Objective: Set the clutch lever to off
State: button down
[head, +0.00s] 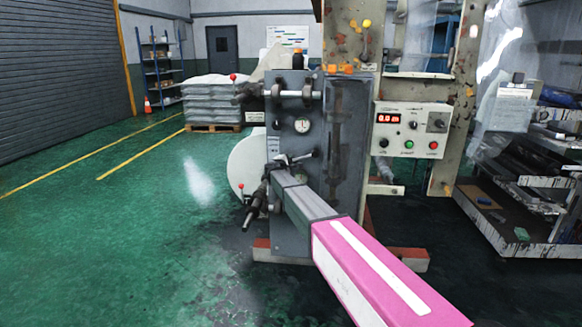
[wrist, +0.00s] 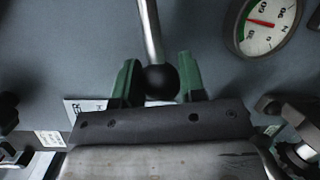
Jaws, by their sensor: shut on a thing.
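The clutch lever shows in the wrist view as a bright metal rod (wrist: 151,35) ending in a black ball knob (wrist: 161,82). My gripper (wrist: 157,84) has its green fingers on both sides of the knob, shut on it. The rod runs up from the knob, tilted slightly left. In the head view my grey and pink arm reaches to the front of the grey machine cabinet (head: 349,130), below a round gauge (head: 302,125). The knob and fingertips cannot be made out clearly there. A white label (wrist: 88,106) behind the fingers is partly covered, so its wording cannot be read.
The gauge (wrist: 265,22) is close at the upper right in the wrist view. A dark shaft end (head: 256,202) juts out left of my arm. A control box (head: 411,130) is on the right, beside loaded shelves (head: 515,240). Green floor (head: 130,240) is clear at left.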

jog(key=shift+a+r+m+g+y, duration=0.15)
jog(key=shift+r+m+g+y, duration=0.1)
jog(key=shift+r+m, duration=0.55)
jog(key=shift+a+r+m+g+y, duration=0.2)
jog(key=shift+r+m, duration=0.3)
jog(key=shift+r, duration=0.6)
jog(key=c, duration=0.7)
grip_release()
jog(key=shift+d, duration=0.1)
jog(key=v, duration=1)
jog(key=shift+s, duration=0.4)
